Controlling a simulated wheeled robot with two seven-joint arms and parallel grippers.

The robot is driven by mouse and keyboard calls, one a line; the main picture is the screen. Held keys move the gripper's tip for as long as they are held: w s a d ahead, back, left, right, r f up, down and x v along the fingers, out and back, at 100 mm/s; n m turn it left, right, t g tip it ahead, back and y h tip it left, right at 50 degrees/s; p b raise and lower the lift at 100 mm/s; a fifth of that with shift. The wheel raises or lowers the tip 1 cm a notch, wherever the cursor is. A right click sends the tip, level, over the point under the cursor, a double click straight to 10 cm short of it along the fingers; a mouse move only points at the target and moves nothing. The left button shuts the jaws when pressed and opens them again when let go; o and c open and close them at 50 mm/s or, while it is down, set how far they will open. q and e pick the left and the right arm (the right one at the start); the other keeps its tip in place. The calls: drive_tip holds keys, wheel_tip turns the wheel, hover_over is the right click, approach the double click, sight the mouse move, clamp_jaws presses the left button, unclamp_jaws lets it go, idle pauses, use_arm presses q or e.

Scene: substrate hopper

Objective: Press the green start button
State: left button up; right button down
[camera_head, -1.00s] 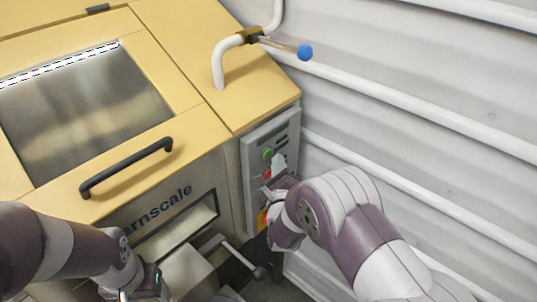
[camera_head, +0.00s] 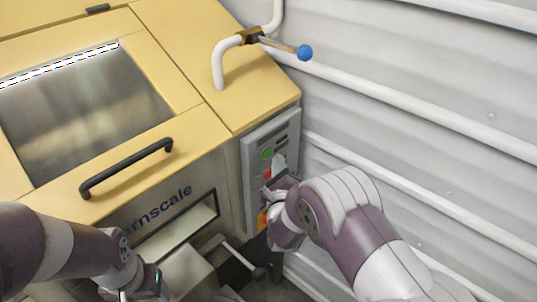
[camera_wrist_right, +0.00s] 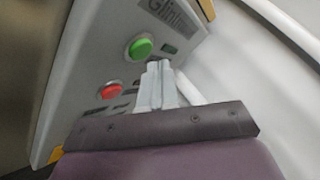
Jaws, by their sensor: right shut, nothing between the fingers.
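The green start button (camera_head: 267,154) is on the grey control panel (camera_head: 287,130) at the machine's right front. In the right wrist view the green button (camera_wrist_right: 141,48) stands out at the upper middle, with a red button (camera_wrist_right: 111,91) below and left of it. My right gripper (camera_head: 278,163) is shut and empty in front of the panel. In the wrist view its fingertips (camera_wrist_right: 159,66) appear just below and right of the green button; I cannot tell whether they touch the panel. My left gripper (camera_head: 146,292) is at the bottom edge, its fingers cut off.
The yellow machine (camera_head: 205,120) has a black handle (camera_head: 127,168) and a window. A lever with a blue knob (camera_head: 304,52) sticks out above the panel. A lever with a dark knob (camera_head: 259,273) is low in front. The white ribbed wall (camera_head: 430,130) closes off the right.

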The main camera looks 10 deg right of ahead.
idle(0.5)
drive_tip(key=shift+w+a+b, duration=0.25)
drive_tip(key=shift+w+b, duration=0.1)
drive_tip(key=shift+b, duration=0.1)
